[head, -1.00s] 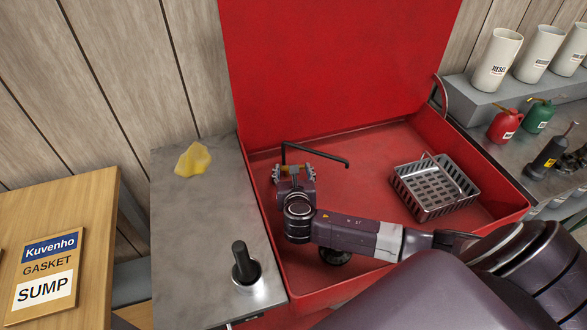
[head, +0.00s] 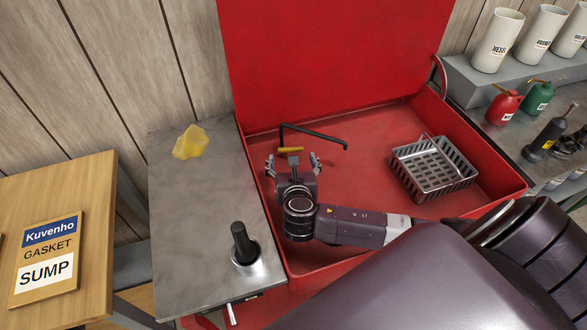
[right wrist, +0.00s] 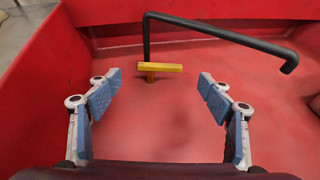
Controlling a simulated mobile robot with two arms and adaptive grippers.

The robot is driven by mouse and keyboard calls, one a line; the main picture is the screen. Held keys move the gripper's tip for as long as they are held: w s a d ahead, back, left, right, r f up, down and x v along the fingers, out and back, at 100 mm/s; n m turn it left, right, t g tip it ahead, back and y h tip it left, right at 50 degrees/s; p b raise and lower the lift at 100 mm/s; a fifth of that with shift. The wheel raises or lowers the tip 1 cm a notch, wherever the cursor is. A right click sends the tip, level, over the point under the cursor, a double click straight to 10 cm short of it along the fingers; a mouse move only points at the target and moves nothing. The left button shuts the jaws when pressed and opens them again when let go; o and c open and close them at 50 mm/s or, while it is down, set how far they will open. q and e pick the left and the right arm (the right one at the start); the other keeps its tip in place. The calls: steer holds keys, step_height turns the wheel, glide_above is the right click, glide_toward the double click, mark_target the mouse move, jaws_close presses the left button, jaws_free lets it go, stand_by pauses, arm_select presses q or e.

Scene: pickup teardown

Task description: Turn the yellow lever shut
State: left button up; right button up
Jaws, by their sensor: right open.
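The yellow lever (head: 290,150) is a short bar on a small stem, beside the foot of a bent black pipe (head: 315,136) in the red basin. In the right wrist view the lever (right wrist: 160,67) lies crosswise, roughly level in the picture. The pipe (right wrist: 215,32) rises behind it and runs to the right. My right gripper (head: 293,162) is open and empty, facing the lever. In the right wrist view its blue-padded fingers (right wrist: 159,82) stand wide apart to either side, with the lever beyond their tips and untouched. My left gripper is not in view.
A wire basket (head: 435,168) sits in the red basin (head: 370,150) to the right. A grey counter (head: 195,215) on the left bears a yellow cloth (head: 190,143) and a black-handled tool (head: 242,245). Red and green oil cans (head: 503,106) stand on the right shelf.

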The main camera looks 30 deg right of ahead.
steer(key=v, duration=0.6)
steer(key=shift+s+a+r, duration=0.15)
steer(key=shift+s+r, duration=0.05)
steer(key=shift+s, duration=0.15)
